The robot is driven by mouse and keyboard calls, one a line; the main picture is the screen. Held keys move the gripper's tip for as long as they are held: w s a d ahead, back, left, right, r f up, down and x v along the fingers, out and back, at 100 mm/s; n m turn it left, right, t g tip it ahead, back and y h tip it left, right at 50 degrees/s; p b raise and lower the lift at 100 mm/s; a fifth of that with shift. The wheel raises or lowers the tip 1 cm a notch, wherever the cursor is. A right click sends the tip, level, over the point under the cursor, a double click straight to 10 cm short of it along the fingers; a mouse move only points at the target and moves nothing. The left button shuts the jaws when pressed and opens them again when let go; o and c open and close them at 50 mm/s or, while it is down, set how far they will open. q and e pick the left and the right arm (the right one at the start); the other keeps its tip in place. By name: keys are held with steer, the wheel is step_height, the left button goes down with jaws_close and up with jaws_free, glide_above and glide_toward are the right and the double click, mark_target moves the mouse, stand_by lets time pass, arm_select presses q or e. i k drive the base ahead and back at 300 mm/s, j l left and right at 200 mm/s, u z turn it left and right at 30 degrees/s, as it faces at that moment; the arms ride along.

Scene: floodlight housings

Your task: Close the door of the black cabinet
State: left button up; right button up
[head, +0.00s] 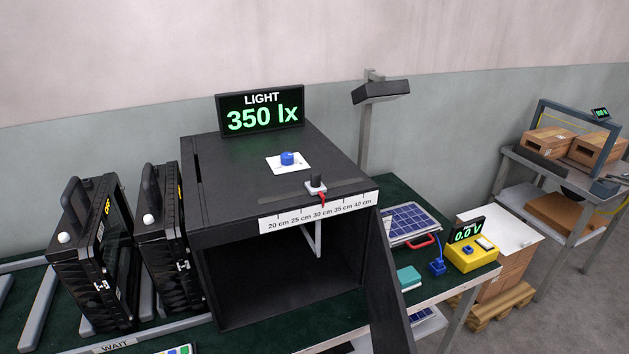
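The black cabinet (275,175) stands on the table in the middle of the head view. Its front is open, and the dark inside shows. The cabinet door (386,285) appears as a black panel at the right front edge, swung out towards me. Its lower part runs out of the bottom of the picture, and no handle shows on it. Neither of my grippers is in view.
A light display (260,109) reading 350 lx, a blue knob (288,158) and a slider (316,184) are on the cabinet top. Floodlight housings (92,255) stand at left. A solar panel (408,224) and yellow meter (470,252) lie right of the door.

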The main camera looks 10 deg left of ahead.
mark_target(391, 332)
steer(key=i+l+u, duration=0.15)
steer(key=l+u, duration=0.15)
steer(key=i+l+u, duration=0.25)
steer(key=l, duration=0.2)
steer(key=l+u, duration=0.6)
steer(key=l, duration=0.25)
